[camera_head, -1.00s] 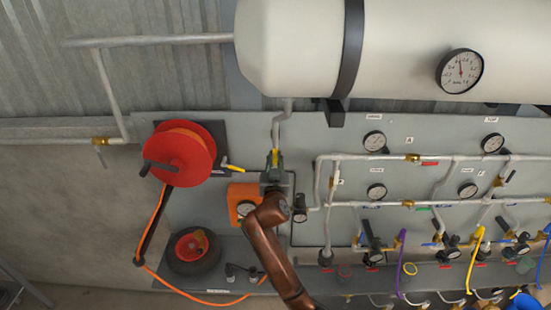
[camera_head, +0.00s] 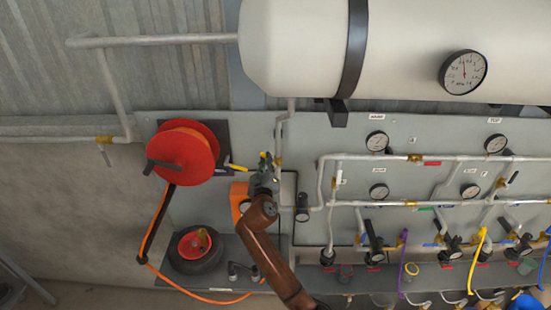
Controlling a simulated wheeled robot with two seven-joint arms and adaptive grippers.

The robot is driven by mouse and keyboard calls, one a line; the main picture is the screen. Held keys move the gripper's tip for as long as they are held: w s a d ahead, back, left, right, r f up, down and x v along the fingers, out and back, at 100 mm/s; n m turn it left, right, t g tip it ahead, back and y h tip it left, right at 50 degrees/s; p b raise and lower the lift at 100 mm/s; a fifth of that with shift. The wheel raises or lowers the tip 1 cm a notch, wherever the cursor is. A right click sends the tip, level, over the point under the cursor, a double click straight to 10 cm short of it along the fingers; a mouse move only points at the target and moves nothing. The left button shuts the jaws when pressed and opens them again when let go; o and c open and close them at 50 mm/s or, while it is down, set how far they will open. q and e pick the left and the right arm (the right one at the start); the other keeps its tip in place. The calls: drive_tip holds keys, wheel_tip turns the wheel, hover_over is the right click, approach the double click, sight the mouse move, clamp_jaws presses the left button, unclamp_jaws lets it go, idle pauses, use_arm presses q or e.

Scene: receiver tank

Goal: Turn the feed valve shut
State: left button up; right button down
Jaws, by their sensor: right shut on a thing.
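The feed valve appears to be the brass fitting (camera_head: 278,161) on the grey pipe that comes down from under the tank. A small yellow piece (camera_head: 264,156), apparently its lever, shows at the fingertips of my right gripper (camera_head: 265,165). The right gripper is shut on this lever, with the fingers pointing up and tilted a little. The gripper and my brown arm hide most of the lever and part of the pipe below. My left gripper is not in view.
A red hose reel (camera_head: 183,154) with an orange hose is close on the left, and another yellow lever (camera_head: 236,168) lies between it and my gripper. Pipes, gauges and valves crowd the grey panel (camera_head: 300,135) to the right.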

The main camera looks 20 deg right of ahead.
drive_tip(key=shift+w+a+f+n+p, duration=0.15)
drive_tip(key=shift+a+f+n+p, duration=0.2)
drive_tip(key=shift+f+n, duration=0.9)
drive_tip(key=shift+w+a+f+n+p, duration=0.15)
drive_tip(key=shift+a+f+n+p, duration=0.3)
drive_tip(key=shift+n, duration=1.65)
drive_tip(key=shift+w+a+f+n+p, duration=0.2)
drive_tip(key=shift+f+n, duration=0.7)
drive_tip(key=shift+n, duration=0.75)
drive_tip(key=shift+f, duration=0.1)
drive_tip(key=c, duration=1.9)
unclamp_jaws()
drive_tip(key=shift+c, duration=0.2)
drive_tip(key=v, duration=1.2)
